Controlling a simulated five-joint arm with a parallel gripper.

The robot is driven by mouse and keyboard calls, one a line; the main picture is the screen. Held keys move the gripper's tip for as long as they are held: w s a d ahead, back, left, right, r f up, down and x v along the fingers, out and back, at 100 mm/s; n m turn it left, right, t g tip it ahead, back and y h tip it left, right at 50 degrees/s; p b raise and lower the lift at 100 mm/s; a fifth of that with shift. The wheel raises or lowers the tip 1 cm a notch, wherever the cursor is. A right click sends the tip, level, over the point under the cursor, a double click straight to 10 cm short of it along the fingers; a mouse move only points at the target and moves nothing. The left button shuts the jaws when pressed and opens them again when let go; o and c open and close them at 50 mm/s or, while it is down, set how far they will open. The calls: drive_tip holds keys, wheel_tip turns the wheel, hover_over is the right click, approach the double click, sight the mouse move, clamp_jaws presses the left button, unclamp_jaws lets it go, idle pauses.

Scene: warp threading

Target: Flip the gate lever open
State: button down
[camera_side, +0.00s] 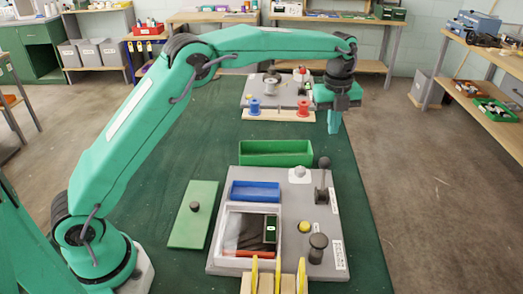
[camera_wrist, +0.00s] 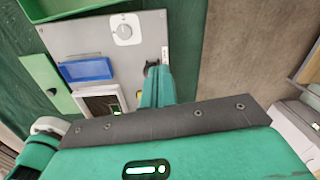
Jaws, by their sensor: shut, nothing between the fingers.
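The gate lever (camera_side: 321,185), a dark stalk with a round black knob, stands roughly upright near the right edge of the grey board (camera_side: 222,258). My gripper (camera_side: 333,131) points down with its green fingers shut and empty. In the side view it appears above and slightly to the right of the lever knob, with a gap between them. In the wrist view the fingers (camera_wrist: 158,72) partly cover the lever, and its dark knob (camera_wrist: 149,66) shows just left of them. I cannot tell the exact distance in depth.
The board also carries a white dial (camera_side: 299,174), a blue tray (camera_side: 254,191), a white-rimmed box (camera_side: 277,256), a yellow button (camera_side: 304,227) and a black knob (camera_side: 318,242). A green bin (camera_side: 275,152) sits behind it. A green plate (camera_side: 194,214) lies left. Table right of the board is clear.

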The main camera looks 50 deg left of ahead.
drive_tip(key=shift+w+a+r, duration=0.7)
drive_tip(key=shift+w+a, duration=0.1)
drive_tip(key=shift+a, duration=0.15)
drive_tip(key=s+a+r+n+t, duration=0.1)
drive_tip(key=s+a+r+n, duration=0.2)
drive_tip(key=s+r+n, duration=0.55)
drive_tip(key=s+a+r+n+t, duration=0.25)
drive_tip(key=s+n, duration=0.25)
drive_tip(key=s, duration=0.6)
drive_tip(key=s+a+f+n, duration=0.1)
drive_tip(key=s+f+n, duration=0.2)
drive_tip(key=s+n, duration=0.3)
drive_tip(key=s+a+f+n+t, duration=0.1)
drive_tip(key=s+f+n, duration=0.3)
drive_tip(key=s, duration=0.9)
drive_tip(key=shift+a+n, duration=0.4)
drive_tip(key=shift+n, duration=0.45)
